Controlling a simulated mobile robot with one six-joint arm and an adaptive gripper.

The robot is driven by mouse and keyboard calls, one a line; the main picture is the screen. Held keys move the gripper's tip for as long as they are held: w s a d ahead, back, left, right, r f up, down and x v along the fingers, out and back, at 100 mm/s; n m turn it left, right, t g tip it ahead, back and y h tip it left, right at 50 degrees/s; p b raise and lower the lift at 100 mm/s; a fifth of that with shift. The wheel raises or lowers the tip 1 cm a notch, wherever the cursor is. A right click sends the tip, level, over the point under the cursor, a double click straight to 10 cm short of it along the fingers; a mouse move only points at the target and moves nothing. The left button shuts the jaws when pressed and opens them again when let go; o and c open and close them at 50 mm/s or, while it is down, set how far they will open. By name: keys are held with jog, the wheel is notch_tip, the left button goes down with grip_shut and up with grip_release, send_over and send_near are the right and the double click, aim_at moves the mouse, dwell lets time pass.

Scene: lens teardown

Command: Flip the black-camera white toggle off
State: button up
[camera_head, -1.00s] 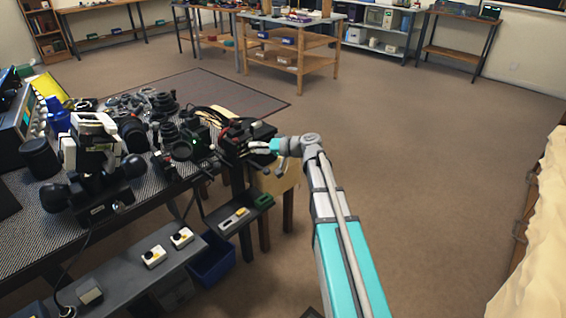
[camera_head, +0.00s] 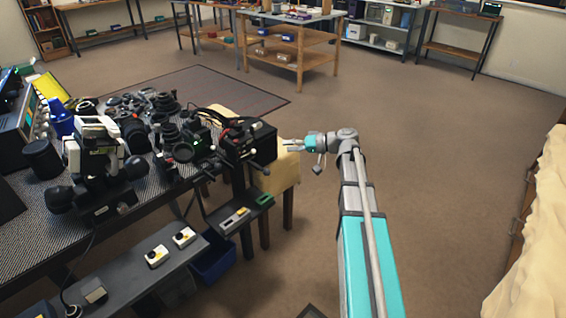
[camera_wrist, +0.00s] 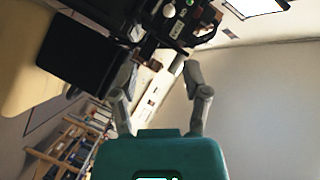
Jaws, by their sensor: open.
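The black camera (camera_head: 258,143) stands at the right end of the dark workbench in the head view. In the wrist view, black camera equipment (camera_wrist: 85,45) fills the upper left, tilted in the picture. My gripper (camera_head: 287,145) is just right of the black camera in the head view, seemingly apart from it. In the wrist view my gripper (camera_wrist: 158,72) is open, its fingers spread with nothing clearly held. Small pale parts show between and beyond the fingertips. I cannot tell which of them is the white toggle or which way it is set.
A black and white device (camera_head: 97,150) and several lenses and cameras crowd the bench (camera_head: 45,225). A cream-coloured block (camera_head: 283,172) is behind and below the black camera. A lower shelf (camera_head: 125,275) carries small yellow-and-white boxes.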

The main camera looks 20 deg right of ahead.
jog(key=s+a+r+g+h+p, duration=0.2)
jog(key=s+a+r+h+p, duration=0.1)
jog(key=s+p, duration=0.4)
jog(key=s+a+r+g+h+p, duration=0.2)
jog(key=s+r+h+p, duration=0.2)
jog(key=p, duration=0.5)
jog(key=s+a+r+m+g+h+p, duration=0.1)
jog(key=s+a+r+g+h+p, duration=0.2)
jog(key=s+h+p, duration=0.3)
jog(key=shift+s+a+r+h+p, duration=0.25)
jog(key=shift+s+a+h+p, duration=0.15)
jog(key=shift+s+p, duration=1.4)
jog(key=shift+s+b, duration=0.35)
dwell(1.3)
